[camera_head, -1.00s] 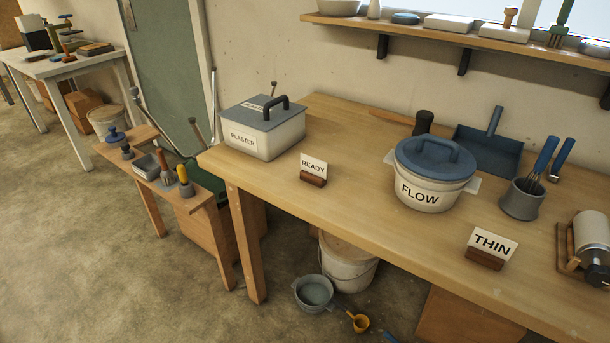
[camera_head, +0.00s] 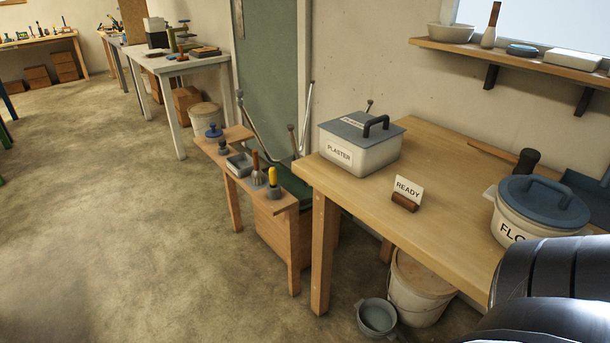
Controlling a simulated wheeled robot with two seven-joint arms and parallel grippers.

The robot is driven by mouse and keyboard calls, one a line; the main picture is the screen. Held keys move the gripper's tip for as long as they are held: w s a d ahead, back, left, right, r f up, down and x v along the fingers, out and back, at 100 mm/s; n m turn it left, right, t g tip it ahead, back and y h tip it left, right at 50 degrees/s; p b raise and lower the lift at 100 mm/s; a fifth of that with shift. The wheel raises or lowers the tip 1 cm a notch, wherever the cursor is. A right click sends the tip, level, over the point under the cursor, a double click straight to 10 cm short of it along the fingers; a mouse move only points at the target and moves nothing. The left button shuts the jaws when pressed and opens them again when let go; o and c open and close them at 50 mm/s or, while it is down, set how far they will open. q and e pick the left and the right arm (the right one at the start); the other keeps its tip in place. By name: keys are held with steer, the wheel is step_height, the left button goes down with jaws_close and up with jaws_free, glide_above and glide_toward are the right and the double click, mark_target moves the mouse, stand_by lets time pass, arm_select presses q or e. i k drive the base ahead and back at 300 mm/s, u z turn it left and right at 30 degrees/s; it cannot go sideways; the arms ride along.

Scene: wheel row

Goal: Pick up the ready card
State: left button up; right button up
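The ready card (camera_head: 408,191) is a small white card marked READY. It stands tilted back in a brown wooden holder (camera_head: 404,203) near the front edge of the wooden table (camera_head: 440,165). The plaster box stands to its left and the FLOW pot to its right. A dark, shiny, rounded part of my own arm fills the lower right corner. No gripper fingers show in the view.
The plaster box (camera_head: 358,155) has a blue-grey lid with a dark handle. The FLOW pot (camera_head: 541,198) is partly hidden by my arm. A low bench with tools (camera_head: 238,137) stands left of the table. A bucket (camera_head: 420,287) and grey bowl (camera_head: 377,317) are on the floor. Open floor lies left.

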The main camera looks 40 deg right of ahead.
mark_target(408, 196)
steer(key=u, duration=0.2)
steer(key=k, duration=1)
steer(key=z, duration=1.1)
steer(key=i, duration=0.45)
